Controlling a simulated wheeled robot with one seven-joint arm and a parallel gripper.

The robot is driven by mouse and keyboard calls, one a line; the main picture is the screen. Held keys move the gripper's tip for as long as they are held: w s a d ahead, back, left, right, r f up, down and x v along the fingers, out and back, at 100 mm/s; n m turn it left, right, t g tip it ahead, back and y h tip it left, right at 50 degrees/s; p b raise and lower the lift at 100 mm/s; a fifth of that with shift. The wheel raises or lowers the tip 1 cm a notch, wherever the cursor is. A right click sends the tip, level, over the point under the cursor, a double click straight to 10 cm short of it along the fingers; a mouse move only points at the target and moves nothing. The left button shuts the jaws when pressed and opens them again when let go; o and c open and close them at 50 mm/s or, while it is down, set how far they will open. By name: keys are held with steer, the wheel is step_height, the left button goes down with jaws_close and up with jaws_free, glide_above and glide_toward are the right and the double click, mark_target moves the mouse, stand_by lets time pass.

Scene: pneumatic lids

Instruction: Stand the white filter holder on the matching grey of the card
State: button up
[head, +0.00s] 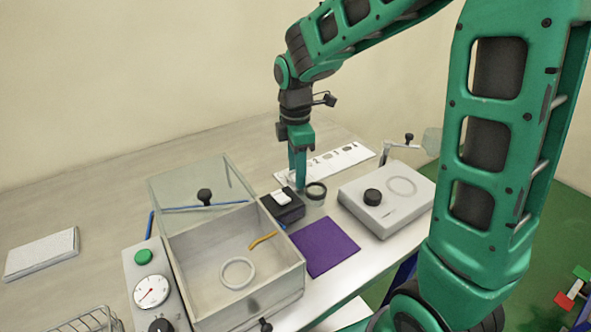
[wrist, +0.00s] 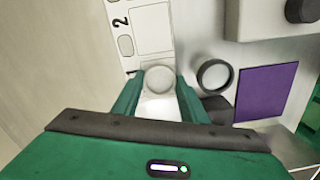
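The white filter holder (wrist: 158,79) shows in the wrist view as a pale round disc with a raised rim. It sits between the two fingertips of my gripper (wrist: 161,81), which appear to touch it on both sides. In the head view my gripper (head: 298,187) points down at the near left end of the card, and its fingers hide the holder. The white card (head: 350,156) carries a row of grey patches and numbers. In the wrist view the card (wrist: 152,32) runs up from the holder. Whether the holder touches the card cannot be told.
A dark-rimmed jar (head: 316,194) and a black box with a white top (head: 283,210) stand close beside my gripper. A purple mat (head: 323,246), an open-lidded box (head: 190,262) and a white device with a black knob (head: 393,207) surround them.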

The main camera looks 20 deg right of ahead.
steer(key=o, duration=0.4)
steer(key=shift+c, duration=0.2)
steer(key=shift+r, duration=0.1)
step_height(320, 180, up, 12)
steer(key=shift+a, duration=0.15)
stand_by(0.5)
